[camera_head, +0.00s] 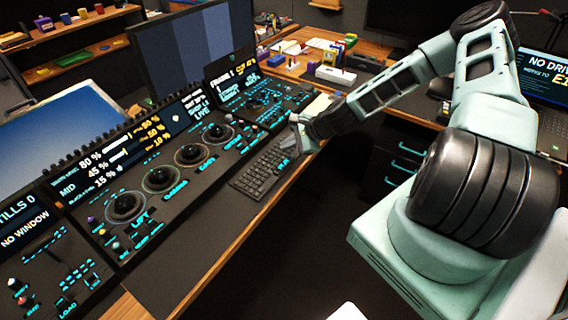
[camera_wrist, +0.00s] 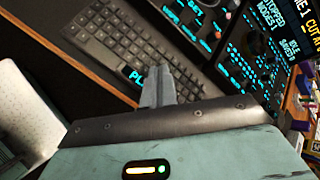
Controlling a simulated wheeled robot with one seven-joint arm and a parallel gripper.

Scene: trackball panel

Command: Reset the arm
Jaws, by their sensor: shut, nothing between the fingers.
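My arm rises from its pale green base at the right of the head view and reaches left over the desk. My gripper (camera_head: 298,133) is at the right end of the black keyboard (camera_head: 268,169). In the wrist view my gripper (camera_wrist: 159,78) has its fingers together with nothing between them, in front of the keyboard (camera_wrist: 140,40). I cannot tell whether the fingertips touch the keys.
The trackball panel (camera_head: 150,215) with several trackballs and lit screens lies left of the keyboard. A monitor (camera_head: 195,50) stands behind it. Small boxes (camera_head: 335,75) stand on the back desk. Dark open floor (camera_head: 290,260) lies between desk and base.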

